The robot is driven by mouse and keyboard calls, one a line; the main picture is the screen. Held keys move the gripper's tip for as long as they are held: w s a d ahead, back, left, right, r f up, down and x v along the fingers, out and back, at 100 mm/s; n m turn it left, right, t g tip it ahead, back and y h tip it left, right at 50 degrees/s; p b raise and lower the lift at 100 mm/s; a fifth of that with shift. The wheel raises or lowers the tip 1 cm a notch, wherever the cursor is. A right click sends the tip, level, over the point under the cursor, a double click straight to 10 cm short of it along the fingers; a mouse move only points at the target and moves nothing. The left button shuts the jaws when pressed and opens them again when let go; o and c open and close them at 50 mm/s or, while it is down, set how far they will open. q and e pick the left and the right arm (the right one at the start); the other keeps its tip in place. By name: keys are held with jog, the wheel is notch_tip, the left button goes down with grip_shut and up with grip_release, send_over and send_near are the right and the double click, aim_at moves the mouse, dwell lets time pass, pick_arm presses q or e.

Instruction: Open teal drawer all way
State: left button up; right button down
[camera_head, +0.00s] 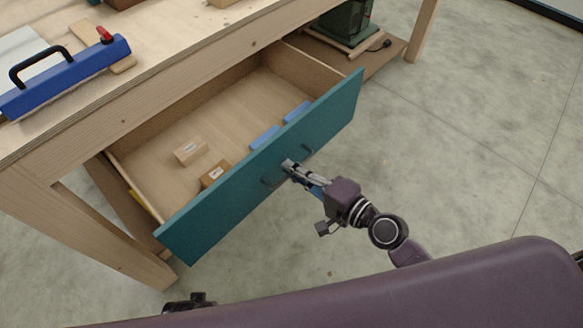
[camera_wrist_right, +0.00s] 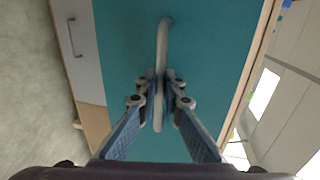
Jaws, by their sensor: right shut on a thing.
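The teal drawer (camera_head: 262,172) is pulled out from under the wooden workbench, and much of its inside shows. Its teal front also fills the middle of the right wrist view (camera_wrist_right: 120,50). In the right wrist view the two fingers of my right gripper (camera_wrist_right: 160,88) are closed around the grey handle bar (camera_wrist_right: 162,50). My left gripper (camera_head: 190,303) shows only in part, as a dark shape at the bottom edge; its fingers cannot be made out.
Inside the drawer lie a pale wood block (camera_head: 190,151), a brown box (camera_head: 215,173) and blue pieces (camera_head: 264,138). A green machine (camera_head: 345,22) stands behind. The floor (camera_head: 450,150) right of the drawer is clear.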

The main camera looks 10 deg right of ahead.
jog(key=c, duration=2.1)
grip_release()
jog(key=shift+v, duration=6)
